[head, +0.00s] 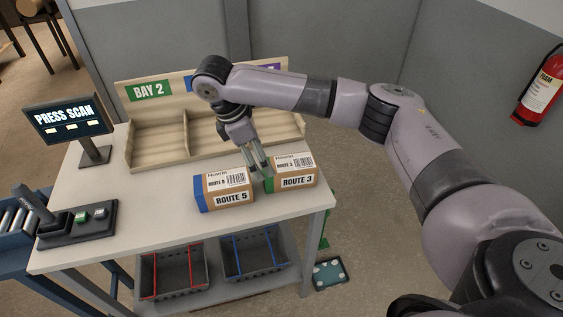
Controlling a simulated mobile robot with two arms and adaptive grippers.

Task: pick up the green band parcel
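The green band parcel (297,181) is a brown box marked ROUTE 3, with a white label on top and a green band at its left end. It stands upright on the right part of the light table. My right gripper (261,170) points down at the parcel's left end, by the green band. Its fingers partly cover that end and the gap beside the other parcel. I cannot tell whether the fingers touch the parcel or how far apart they are. My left gripper is not in view.
A blue-banded ROUTE 5 parcel (231,197) stands close on the left. Behind is a wooden bay rack (158,145) with a BAY 2 sign. A scan screen (68,119) and a button panel (79,226) are at left. Two dark crates (173,276) sit below.

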